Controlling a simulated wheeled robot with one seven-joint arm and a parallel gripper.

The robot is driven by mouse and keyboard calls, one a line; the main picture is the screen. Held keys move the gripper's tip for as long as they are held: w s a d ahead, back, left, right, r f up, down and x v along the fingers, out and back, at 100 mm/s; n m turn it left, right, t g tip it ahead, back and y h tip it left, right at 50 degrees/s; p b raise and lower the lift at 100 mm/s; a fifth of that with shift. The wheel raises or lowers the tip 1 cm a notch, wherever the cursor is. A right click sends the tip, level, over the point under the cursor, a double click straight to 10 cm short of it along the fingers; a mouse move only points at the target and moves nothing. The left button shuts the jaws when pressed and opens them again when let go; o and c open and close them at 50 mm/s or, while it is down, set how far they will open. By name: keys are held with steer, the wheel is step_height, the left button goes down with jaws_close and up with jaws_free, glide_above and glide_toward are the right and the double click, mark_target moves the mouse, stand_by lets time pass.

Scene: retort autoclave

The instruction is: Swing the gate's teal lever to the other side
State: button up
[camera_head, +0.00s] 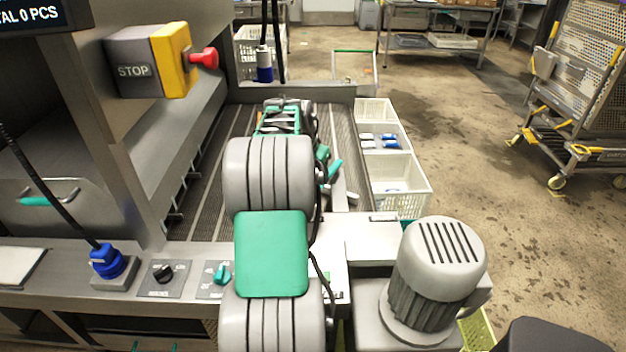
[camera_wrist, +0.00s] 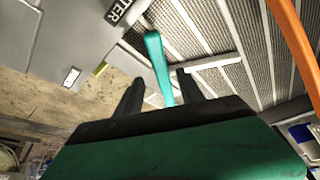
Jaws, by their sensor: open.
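The teal lever (camera_wrist: 157,60) is a long, slim bar in the wrist view. It runs from the upper middle down between the two dark fingers of my gripper (camera_wrist: 160,76). The fingers are open, one on each side of the lever, with gaps visible; I cannot tell how deep it sits between them. In the head view, a teal bar (camera_head: 333,171) that looks like this lever sticks out just right of my arm, beside a grey metal strip that may be the gate. My arm hides most of the gripper and the gate there.
A ribbed conveyor (camera_head: 205,170) runs under my arm. White baskets (camera_head: 405,205) line its right side, some holding small packs. A grey motor (camera_head: 437,262) stands front right. A yellow stop box (camera_head: 170,60) juts out at left. A wheeled rack (camera_head: 585,100) stands on open floor.

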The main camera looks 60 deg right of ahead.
mark_target(318, 184)
steer(key=x, duration=0.5)
steer(key=shift+w, duration=0.1)
steer(key=shift+r, duration=0.1)
steer(key=shift+c, duration=0.4)
jaws_close()
stand_by(0.7)
